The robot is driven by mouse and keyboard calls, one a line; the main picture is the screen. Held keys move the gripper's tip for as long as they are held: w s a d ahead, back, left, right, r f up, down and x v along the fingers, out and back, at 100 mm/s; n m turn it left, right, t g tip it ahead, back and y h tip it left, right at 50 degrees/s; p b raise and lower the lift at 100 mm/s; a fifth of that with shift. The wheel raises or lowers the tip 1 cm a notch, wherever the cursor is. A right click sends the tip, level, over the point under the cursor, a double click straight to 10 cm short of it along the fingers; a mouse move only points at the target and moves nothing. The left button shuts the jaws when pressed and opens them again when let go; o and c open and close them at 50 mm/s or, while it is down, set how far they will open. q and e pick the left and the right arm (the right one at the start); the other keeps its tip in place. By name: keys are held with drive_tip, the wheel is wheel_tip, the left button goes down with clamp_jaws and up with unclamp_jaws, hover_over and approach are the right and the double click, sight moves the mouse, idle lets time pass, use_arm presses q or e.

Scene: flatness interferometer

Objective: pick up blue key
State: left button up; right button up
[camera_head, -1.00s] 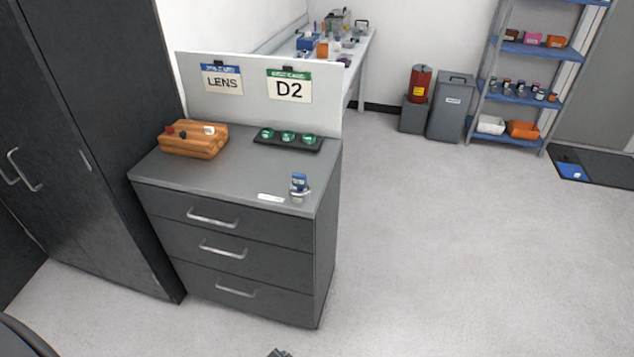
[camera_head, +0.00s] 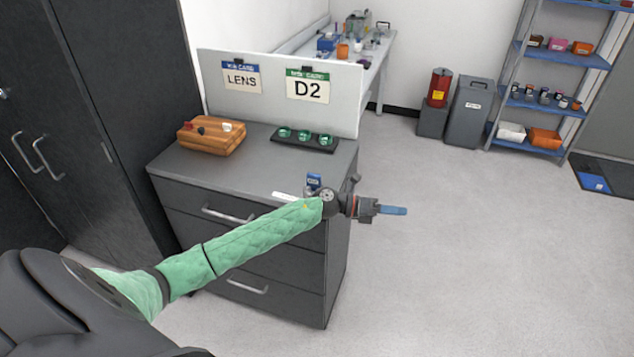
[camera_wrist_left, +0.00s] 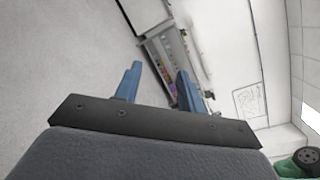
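A small blue-topped item (camera_head: 313,180), which looks like the blue key, stands at the front right corner of the grey drawer cabinet's top (camera_head: 225,170). My left arm hides its lower part in the head view. My left gripper (camera_head: 393,210) is out to the right of the cabinet, past the corner and apart from the blue item. The left wrist view shows its two blue fingers (camera_wrist_left: 160,72) spread with nothing between them. The blue item is not visible in the left wrist view. My right gripper is not in view.
A wooden block (camera_head: 212,137) with small pieces and a black tray (camera_head: 305,143) with green round pieces are on the cabinet top. A panel with LENS and D2 signs (camera_head: 279,90) rises behind them. Open floor (camera_head: 470,250) is to the right.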

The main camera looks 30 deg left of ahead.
use_arm(q)
wheel_tip(320, 180, up, 3)
drive_tip(key=a+m+g+y, duration=0.2)
drive_tip(key=a+m+g, duration=0.15)
drive_tip(key=m, duration=0.25)
wheel_tip(320, 180, up, 8)
drive_tip(key=m+g+y, duration=0.4)
drive_tip(key=m+y, duration=0.2)
drive_tip(key=y, duration=0.6)
hover_over(314, 174)
drive_tip(key=shift+a, duration=0.4)
drive_tip(key=shift+f+p, duration=0.45)
drive_tip(key=shift+f, duration=0.75)
drive_tip(key=shift+d+f+p, duration=0.2)
drive_tip(key=shift+p, duration=0.4)
wheel_tip(314, 174, down, 4)
drive_tip(key=p, duration=0.2)
drive_tip(key=shift+d+r+p, duration=0.1)
drive_tip(key=shift+r+p, duration=0.15)
drive_tip(key=shift+p, duration=0.15)
drive_tip(key=shift+f, duration=0.65)
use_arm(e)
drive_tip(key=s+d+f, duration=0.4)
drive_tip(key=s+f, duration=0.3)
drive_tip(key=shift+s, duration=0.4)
